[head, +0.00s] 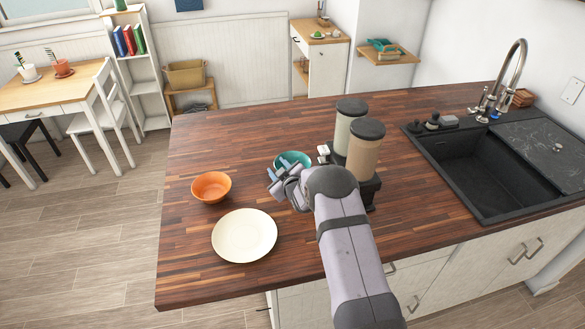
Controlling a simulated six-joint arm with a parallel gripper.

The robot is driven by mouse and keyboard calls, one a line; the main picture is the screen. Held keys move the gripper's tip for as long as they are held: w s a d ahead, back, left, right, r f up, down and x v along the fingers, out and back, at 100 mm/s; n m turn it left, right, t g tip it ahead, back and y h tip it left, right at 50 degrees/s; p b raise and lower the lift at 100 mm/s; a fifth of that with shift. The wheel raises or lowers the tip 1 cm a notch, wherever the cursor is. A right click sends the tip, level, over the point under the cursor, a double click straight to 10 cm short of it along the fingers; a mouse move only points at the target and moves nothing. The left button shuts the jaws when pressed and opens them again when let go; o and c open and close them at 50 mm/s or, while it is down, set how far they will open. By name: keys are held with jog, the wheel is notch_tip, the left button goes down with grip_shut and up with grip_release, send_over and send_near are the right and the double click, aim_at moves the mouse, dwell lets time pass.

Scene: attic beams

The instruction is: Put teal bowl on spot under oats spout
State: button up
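The teal bowl (294,158) sits upright on the wooden counter, left of a two-canister dispenser. My gripper (277,178) is low at the bowl's near left side and hides part of its near edge. I cannot tell whether the fingers touch the bowl or how far apart they are. The dispenser has a tan-filled canister (364,152), which looks like the oats, and a paler canister (344,130) behind it, both with dark lids. Its dark base (371,190) is partly hidden by my arm. The spot under the oats spout is hidden.
An orange bowl (211,187) and a cream plate (244,235) stand on the counter (215,140) to the left of my arm. A black sink (480,172) with a tall faucet (513,75) is at the right. The counter's back left is clear.

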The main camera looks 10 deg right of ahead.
grip_shut()
jog(key=shift+r, duration=0.1)
dwell(0.3)
jog(key=shift+r, duration=0.4)
notch_tip(320, 180, up, 17)
jog(key=b, duration=0.4)
